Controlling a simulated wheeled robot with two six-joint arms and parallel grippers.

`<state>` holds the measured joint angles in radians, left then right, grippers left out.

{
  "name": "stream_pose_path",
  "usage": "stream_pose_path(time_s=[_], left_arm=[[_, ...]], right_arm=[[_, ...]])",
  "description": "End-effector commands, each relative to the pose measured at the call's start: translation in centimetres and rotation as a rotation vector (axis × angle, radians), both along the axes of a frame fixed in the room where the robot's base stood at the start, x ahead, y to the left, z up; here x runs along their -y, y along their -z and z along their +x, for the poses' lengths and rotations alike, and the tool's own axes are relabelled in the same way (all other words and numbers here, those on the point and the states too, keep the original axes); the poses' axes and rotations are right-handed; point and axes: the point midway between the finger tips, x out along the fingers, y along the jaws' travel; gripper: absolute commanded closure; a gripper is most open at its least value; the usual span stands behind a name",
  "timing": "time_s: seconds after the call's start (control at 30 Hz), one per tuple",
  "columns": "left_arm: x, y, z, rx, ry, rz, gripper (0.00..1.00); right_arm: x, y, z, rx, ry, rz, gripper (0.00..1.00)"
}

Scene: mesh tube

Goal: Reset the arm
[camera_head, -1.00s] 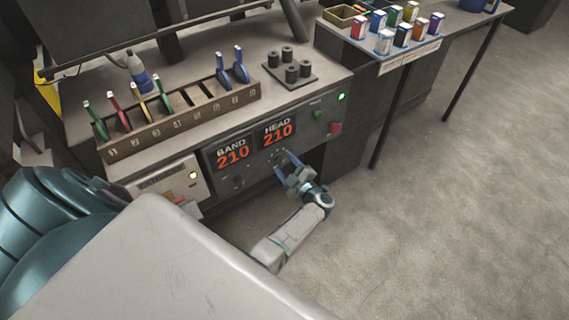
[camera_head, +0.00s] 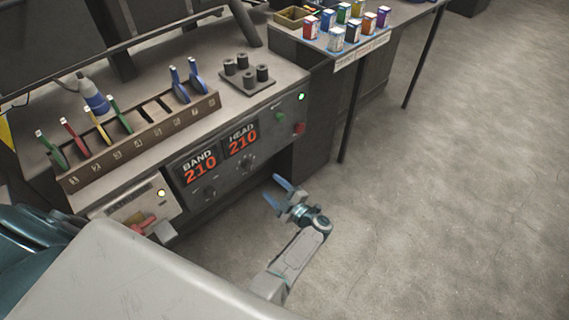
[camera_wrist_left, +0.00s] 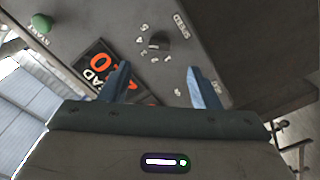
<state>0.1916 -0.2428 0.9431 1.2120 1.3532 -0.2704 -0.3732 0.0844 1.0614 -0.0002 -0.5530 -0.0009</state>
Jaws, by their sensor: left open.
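My left gripper (camera_head: 278,195) is open and empty. It stands off the front of the machine, below and to the right of the HEAD display (camera_head: 241,139), which reads 210. The BAND display (camera_head: 199,167) also reads 210. In the left wrist view, the blue fingers of the left gripper (camera_wrist_left: 158,82) are spread apart, with the machine's control panel beyond them. A dark knob (camera_wrist_left: 159,41) with numbers around it shows there between and above the fingertips. My right gripper is not in view.
A slotted rack (camera_head: 140,142) with several coloured tools stands on the machine top. A side table holds several coloured boxes (camera_head: 337,38). A green button (camera_head: 280,117) and red button (camera_head: 299,128) are on the panel. The floor (camera_head: 440,190) at right is clear.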

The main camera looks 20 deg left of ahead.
Motion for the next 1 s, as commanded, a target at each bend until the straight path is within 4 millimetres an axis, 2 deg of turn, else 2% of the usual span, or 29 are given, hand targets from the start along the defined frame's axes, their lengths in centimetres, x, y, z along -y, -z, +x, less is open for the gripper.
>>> stream_pose_path(time_s=[0.2,0.33,0.47,0.57,0.67,0.77,0.8,0.87,0.9,0.97,1.0], left_arm=[[-0.1,0.1,0.0,-0.002,0.008,0.002,0.44],[-0.3,1.2,0.1,-0.031,0.11,0.034,0.44],[-0.1,4.5,0.0,-0.128,0.364,0.09,0.44],[0.9,8.4,-1.2,-0.262,0.609,0.125,0.44],[2.1,13.2,-4.0,-0.436,0.84,0.133,0.44],[2.8,18.5,-8.6,-0.648,1.048,0.119,0.44],[2.9,20.6,-10.8,-0.74,1.123,0.108,0.44],[2.8,23.5,-14.5,-0.879,1.218,0.087,0.44],[2.5,25.1,-17.0,-0.97,1.272,0.07,0.44],[1.8,27.4,-20.9,-1.109,1.34,0.043,0.44],[1.2,28.6,-23.7,-1.2,1.377,0.024,0.44]], right_arm=[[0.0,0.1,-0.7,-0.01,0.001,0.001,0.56],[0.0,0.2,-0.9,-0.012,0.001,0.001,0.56],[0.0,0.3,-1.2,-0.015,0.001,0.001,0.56],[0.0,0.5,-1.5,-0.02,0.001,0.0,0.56],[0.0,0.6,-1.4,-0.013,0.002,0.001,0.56],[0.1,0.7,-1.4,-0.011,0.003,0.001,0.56],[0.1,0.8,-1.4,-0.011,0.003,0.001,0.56],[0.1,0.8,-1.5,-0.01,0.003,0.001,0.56],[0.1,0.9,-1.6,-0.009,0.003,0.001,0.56],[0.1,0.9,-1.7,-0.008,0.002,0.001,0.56],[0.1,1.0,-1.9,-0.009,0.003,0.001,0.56]])
